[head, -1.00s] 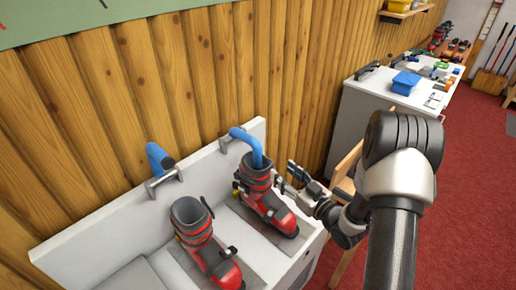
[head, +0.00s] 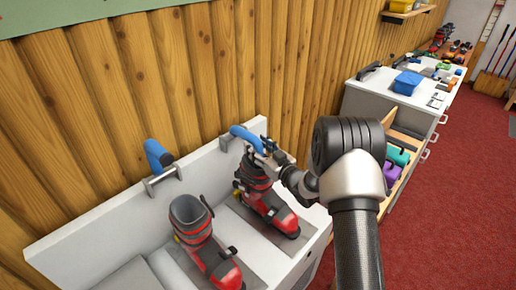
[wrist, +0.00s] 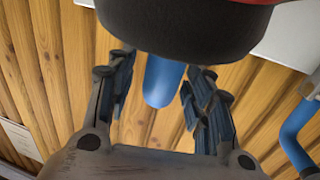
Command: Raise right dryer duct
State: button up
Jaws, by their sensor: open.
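The right dryer duct (head: 243,133) is a blue tube on the white dryer's back panel. It bends down to the red and black right boot (head: 268,205). My gripper (head: 266,153) is at this duct, just above the boot's cuff. In the wrist view the blue duct (wrist: 163,82) shows between the spread fingers of my gripper (wrist: 160,100), with a gap on each side. The boot's dark cuff (wrist: 185,32) fills the top of that view.
The left boot (head: 200,240) stands on the dryer (head: 85,235) to the left. Plank wall (head: 80,90) rises close behind. At right are a white counter (head: 385,100) with a blue bin (head: 407,83) and an open drawer holding teal and purple items.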

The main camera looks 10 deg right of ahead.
jog(key=shift+d+r, duration=0.1)
grip_shut()
dwell(0.5)
